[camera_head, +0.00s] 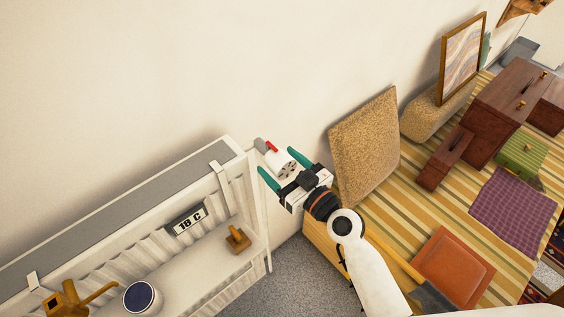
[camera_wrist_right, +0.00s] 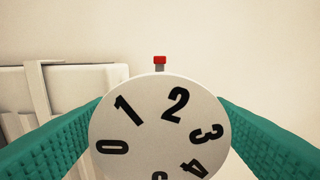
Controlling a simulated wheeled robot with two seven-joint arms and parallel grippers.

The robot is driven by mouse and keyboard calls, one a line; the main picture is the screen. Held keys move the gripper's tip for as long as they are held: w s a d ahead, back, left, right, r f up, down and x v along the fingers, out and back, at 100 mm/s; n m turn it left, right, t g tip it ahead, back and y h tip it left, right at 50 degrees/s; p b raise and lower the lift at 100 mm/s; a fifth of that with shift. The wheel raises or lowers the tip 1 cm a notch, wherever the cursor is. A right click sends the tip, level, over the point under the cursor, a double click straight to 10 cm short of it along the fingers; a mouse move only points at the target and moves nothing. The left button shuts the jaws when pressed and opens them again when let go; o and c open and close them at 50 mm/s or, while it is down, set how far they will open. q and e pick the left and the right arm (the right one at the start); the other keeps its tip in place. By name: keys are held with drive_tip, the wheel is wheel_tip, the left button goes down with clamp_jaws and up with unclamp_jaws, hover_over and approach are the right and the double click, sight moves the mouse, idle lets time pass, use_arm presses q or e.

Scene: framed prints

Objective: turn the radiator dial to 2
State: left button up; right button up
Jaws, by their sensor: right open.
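The white radiator dial (camera_head: 283,164) sits at the right end of the white radiator (camera_head: 245,192). In the right wrist view the dial face (camera_wrist_right: 158,138) shows black numerals. A red pointer mark (camera_wrist_right: 159,61) stands above it, between 1 and 2 and nearer 2. The lowest numeral is cut off. My right gripper (camera_head: 277,161) is open, its teal fingers on either side of the dial; whether they touch it I cannot tell. My left gripper is not in view.
A watering can (camera_head: 68,300), a blue-topped pot (camera_head: 142,297) and an "18 C" display (camera_head: 187,219) are at the radiator. A tan cushion (camera_head: 364,146) leans on the wall right of my gripper, above a striped surface (camera_head: 385,215) with boxes. Plain wall is above the dial.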

drive_tip(key=c, duration=0.9)
drive_tip(key=m, duration=0.2)
drive_tip(key=shift+m, duration=0.4)
drive_tip(key=shift+m+p, duration=0.3)
drive_tip(key=shift+m, duration=1.7)
drive_tip(key=o, duration=0.9)
